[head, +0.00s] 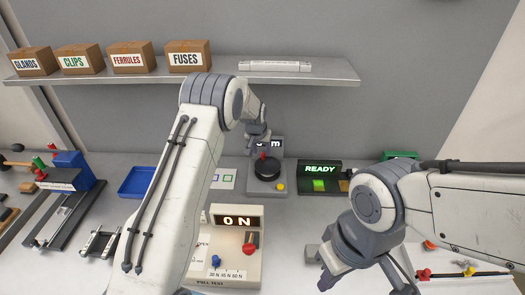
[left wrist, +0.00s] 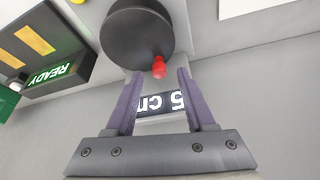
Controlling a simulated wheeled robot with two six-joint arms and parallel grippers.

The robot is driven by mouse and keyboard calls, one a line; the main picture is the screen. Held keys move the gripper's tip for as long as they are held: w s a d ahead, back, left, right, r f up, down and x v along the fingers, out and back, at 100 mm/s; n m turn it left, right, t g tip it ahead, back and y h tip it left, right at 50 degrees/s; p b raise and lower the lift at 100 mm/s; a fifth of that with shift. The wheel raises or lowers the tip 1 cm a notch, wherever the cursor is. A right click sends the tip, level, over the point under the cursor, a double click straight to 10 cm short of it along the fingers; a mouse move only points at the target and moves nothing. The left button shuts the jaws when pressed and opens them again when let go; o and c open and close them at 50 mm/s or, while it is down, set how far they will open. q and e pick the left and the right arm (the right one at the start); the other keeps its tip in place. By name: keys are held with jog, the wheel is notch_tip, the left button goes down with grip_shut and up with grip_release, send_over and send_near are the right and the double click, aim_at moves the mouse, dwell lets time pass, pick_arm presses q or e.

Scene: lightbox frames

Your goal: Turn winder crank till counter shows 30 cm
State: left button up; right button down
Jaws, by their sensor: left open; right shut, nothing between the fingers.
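The winder's dark round crank disc (head: 267,170) is in the middle of the bench in the head view. Its red knob (head: 263,156) is on the far side. In the left wrist view the disc (left wrist: 137,35) is at the top, and the knob (left wrist: 159,68) is between my left fingertips, with gaps either side. My left gripper (head: 262,143) is open. The counter (left wrist: 162,103) is upside down there and reads "5 cm"; a finger may hide leading digits. The arm partly covers the counter (head: 278,142) in the head view. My right gripper (head: 328,278) is shut and empty at front right.
A box with a lit READY sign (head: 320,169) stands right of the winder. A pull test unit (head: 238,262) showing "0 N" is in front. A blue tray (head: 137,183) lies left. A shelf (head: 220,80) with labelled boxes hangs above.

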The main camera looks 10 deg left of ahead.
pick_arm(q)
jog(key=shift+x, duration=1.2)
grip_shut()
